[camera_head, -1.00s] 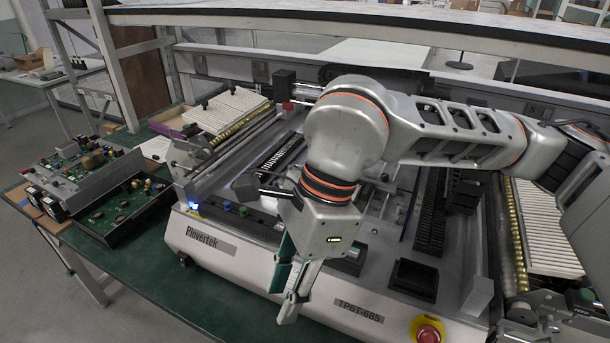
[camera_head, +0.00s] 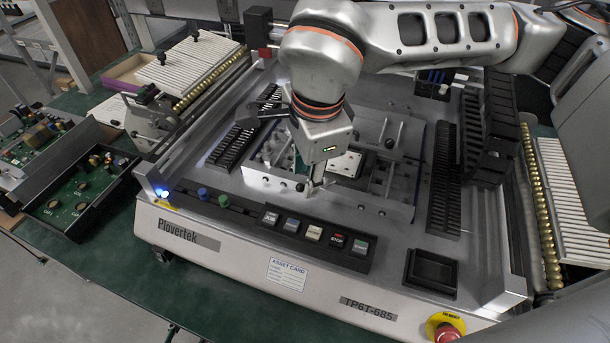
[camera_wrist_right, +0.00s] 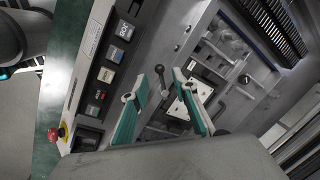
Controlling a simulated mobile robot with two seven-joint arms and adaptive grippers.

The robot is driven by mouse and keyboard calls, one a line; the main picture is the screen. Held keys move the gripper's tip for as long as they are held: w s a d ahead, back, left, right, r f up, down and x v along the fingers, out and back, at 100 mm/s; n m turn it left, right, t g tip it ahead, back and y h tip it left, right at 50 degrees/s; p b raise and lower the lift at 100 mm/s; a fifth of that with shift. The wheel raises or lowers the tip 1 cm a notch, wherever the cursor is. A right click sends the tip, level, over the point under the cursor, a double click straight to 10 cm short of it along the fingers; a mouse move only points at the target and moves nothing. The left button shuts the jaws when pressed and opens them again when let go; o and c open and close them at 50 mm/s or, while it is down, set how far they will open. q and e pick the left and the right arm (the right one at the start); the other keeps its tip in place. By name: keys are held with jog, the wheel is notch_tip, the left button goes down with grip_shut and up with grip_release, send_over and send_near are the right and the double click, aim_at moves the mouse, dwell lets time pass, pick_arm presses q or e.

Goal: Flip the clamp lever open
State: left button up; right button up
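A clamp lever with a black knob (camera_wrist_right: 160,70) stands between my right gripper's fingertips in the wrist view. A second dark-knobbed lever (camera_wrist_right: 243,79) is on the far side of the pale plate (camera_wrist_right: 190,100); its knob also shows in the head view (camera_head: 389,143). I cannot tell from the label which lever is meant. My right gripper (camera_wrist_right: 158,94) has teal fingers spread apart, with nothing clearly held. My left gripper is not in view.
The tester's front panel has a button row (camera_head: 313,233), a black recess (camera_head: 431,270) and a red stop button (camera_head: 446,332). Black slotted racks (camera_head: 240,135) flank the fixture. An open tray with a green board (camera_head: 84,192) stands at left.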

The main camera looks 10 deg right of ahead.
jog(key=shift+w+f, duration=0.2)
jog(key=shift+f, duration=0.65)
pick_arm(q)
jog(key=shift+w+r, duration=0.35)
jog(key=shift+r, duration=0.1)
pick_arm(e)
jog(key=shift+w+f, duration=0.1)
jog(key=shift+f, duration=0.1)
grip_shut()
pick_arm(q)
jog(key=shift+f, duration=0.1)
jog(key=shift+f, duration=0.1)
